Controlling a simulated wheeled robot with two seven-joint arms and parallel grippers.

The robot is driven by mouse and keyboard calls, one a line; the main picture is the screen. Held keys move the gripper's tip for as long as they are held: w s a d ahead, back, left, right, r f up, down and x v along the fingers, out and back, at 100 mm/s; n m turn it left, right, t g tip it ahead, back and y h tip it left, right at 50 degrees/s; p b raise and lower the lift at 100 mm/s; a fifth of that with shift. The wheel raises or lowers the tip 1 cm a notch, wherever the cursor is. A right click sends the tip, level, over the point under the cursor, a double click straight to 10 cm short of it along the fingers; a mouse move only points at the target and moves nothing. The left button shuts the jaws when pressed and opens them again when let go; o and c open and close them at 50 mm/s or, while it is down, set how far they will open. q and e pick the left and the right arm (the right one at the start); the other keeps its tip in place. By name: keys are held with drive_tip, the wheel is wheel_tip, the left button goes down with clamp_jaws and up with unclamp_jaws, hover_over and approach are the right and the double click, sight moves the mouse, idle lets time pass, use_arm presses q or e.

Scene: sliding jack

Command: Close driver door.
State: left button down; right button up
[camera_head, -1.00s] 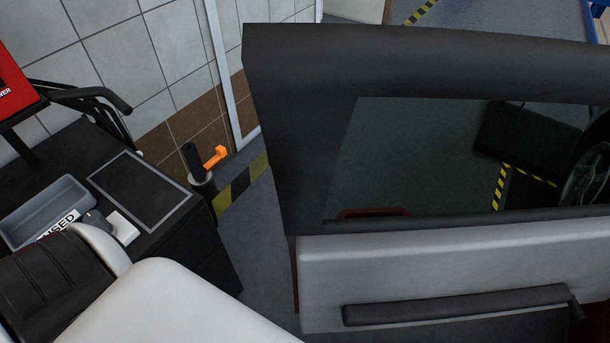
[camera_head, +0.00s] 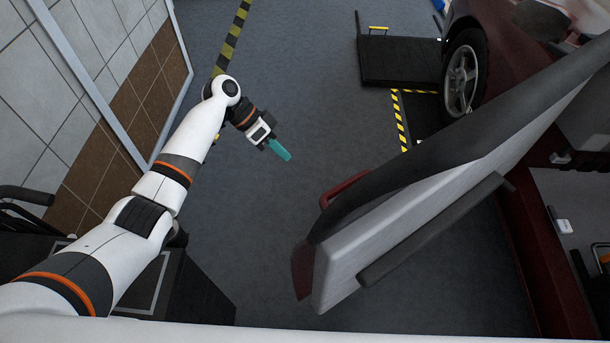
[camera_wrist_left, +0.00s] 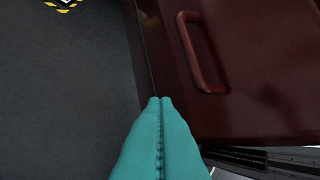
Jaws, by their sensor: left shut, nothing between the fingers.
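The driver door (camera_head: 440,190) of the dark red car stands open at the right in the head view. Its grey inner panel and dark inner handle bar face me. The red outer handle (camera_head: 343,188) shows on its far side. My left gripper (camera_head: 281,150) is out past the door's free edge, to the left of the outer handle and apart from it. In the left wrist view, its teal fingers (camera_wrist_left: 160,105) are together and empty, pointing towards the dark red outer panel (camera_wrist_left: 265,105), with the outer handle (camera_wrist_left: 202,55) ahead to the right. My right gripper is not in view.
The car body (camera_head: 520,230) and front wheel (camera_head: 464,80) are at the right. A black lift platform (camera_head: 398,62) with striped floor markings lies beyond. A tiled wall (camera_head: 105,85) and dark cabinet stand at the left. The grey floor (camera_head: 290,80) between is clear.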

use_arm(q)
drive_tip(key=s+d+f+p, duration=0.4)
drive_tip(key=d+f, duration=0.2)
drive_tip(key=d, duration=0.2)
drive_tip(key=shift+s+d+f, duration=0.2)
drive_tip(key=shift+s+d, duration=0.15)
drive_tip(key=shift+s, duration=0.05)
drive_tip(key=shift+s, duration=0.1)
